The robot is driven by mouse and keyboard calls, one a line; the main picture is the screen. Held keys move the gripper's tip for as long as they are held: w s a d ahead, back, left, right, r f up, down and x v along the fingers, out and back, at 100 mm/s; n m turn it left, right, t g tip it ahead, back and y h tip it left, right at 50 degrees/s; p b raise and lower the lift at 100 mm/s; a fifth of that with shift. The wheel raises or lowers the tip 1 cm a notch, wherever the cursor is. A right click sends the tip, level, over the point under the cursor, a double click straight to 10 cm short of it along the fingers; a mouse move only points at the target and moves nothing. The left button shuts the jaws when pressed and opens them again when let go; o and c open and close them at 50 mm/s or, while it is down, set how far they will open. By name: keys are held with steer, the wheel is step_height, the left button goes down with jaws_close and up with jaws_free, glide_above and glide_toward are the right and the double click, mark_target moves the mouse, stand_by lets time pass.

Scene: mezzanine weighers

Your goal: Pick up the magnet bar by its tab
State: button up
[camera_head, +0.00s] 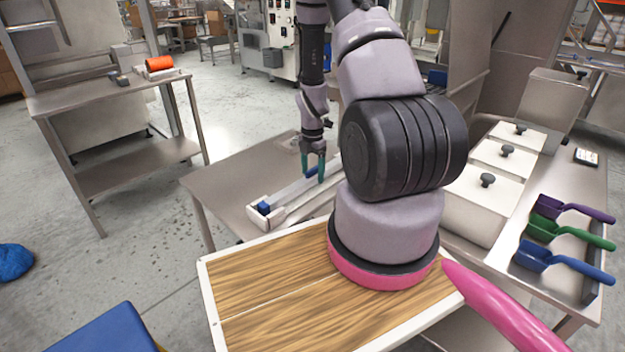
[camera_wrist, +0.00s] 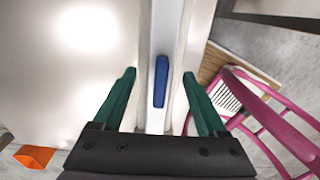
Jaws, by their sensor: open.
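A long pale bar-like fixture (camera_head: 288,200) lies on the steel table beside my arm. I take it to hold the magnet bar, but cannot tell bar from housing. A blue block (camera_head: 264,208) sits at its near left end, and a second blue piece (camera_head: 311,171) shows by my fingers. My gripper (camera_head: 312,179) is open, pointing down over the fixture, with teal fingers. In the wrist view, a blue tab (camera_wrist: 161,82) lies lengthwise on the pale strip, between the open fingers (camera_wrist: 159,73) and apart from both. Its height below the fingertips is unclear.
The steel table (camera_head: 225,182) is bare left of the fixture. Lidded bins (camera_head: 488,200) and purple, green and blue scoops (camera_head: 540,258) stand on the right counter. A left bench (camera_head: 100,92) holds an orange roll (camera_head: 159,63). An orange object (camera_wrist: 35,157) shows lower left in the wrist view.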

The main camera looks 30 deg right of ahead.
jaws_close()
steer(key=shift+r, duration=0.1)
stand_by(1.2)
